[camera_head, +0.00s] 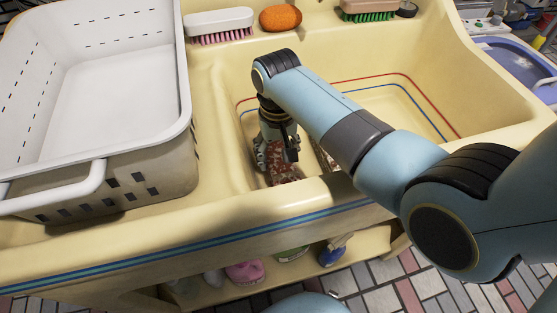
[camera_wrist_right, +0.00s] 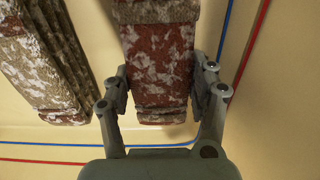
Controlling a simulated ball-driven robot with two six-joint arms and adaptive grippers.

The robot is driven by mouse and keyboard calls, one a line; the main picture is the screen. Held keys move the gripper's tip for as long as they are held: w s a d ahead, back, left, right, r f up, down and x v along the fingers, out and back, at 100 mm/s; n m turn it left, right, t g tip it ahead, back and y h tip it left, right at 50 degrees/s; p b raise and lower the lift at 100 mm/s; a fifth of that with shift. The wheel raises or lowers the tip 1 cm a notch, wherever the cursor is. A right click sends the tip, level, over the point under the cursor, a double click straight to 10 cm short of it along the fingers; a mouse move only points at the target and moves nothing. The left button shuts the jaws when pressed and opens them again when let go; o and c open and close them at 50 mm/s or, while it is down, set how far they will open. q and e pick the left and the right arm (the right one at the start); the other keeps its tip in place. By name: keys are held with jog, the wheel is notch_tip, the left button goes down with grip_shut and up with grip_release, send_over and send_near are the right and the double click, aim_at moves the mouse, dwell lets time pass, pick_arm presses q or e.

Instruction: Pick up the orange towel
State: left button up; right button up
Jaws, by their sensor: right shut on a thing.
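The orange towel (camera_wrist_right: 158,60) looks rust-red with whitish patches and is folded into a long strip in the wrist view. It also shows in the head view (camera_head: 284,172), low in the sink basin. My right gripper (camera_wrist_right: 160,88) is shut on it, one finger pressed against each long side near its end. In the head view my right gripper (camera_head: 274,155) points down into the basin, and my arm crosses over the basin's middle. A second folded towel (camera_wrist_right: 42,65), brown and whitish, lies beside it to the left in the wrist view. My left gripper is not in view.
A white basket (camera_head: 110,60) stands left of the cream sink basin (camera_head: 222,130). A pink-bristled brush (camera_head: 220,24), an orange sponge (camera_head: 281,18) and a green-bristled brush (camera_head: 369,10) lie along the back ledge. The basin walls surround my right gripper.

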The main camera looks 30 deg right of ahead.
aim_at(277, 151)
jog(key=shift+c, duration=0.8)
jog(key=shift+r, duration=0.15)
notch_tip(277, 151, up, 4)
jog(key=shift+w+r+p, duration=0.15)
jog(key=shift+r+p, duration=0.1)
jog(key=shift+p, duration=0.65)
jog(key=w+d+r, duration=0.1)
jog(key=d+r, duration=0.2)
jog(key=d, duration=0.2)
jog(key=w+d+r+p, duration=0.1)
jog(key=d+r, duration=0.2)
jog(key=d, duration=0.3)
jog(key=shift+w+d+r, duration=0.15)
jog(key=shift+w+d, duration=0.05)
jog(key=shift+w, duration=0.1)
jog(key=shift+r, duration=0.1)
notch_tip(277, 151, up, 6)
jog(key=p, duration=0.8)
dwell(3.3)
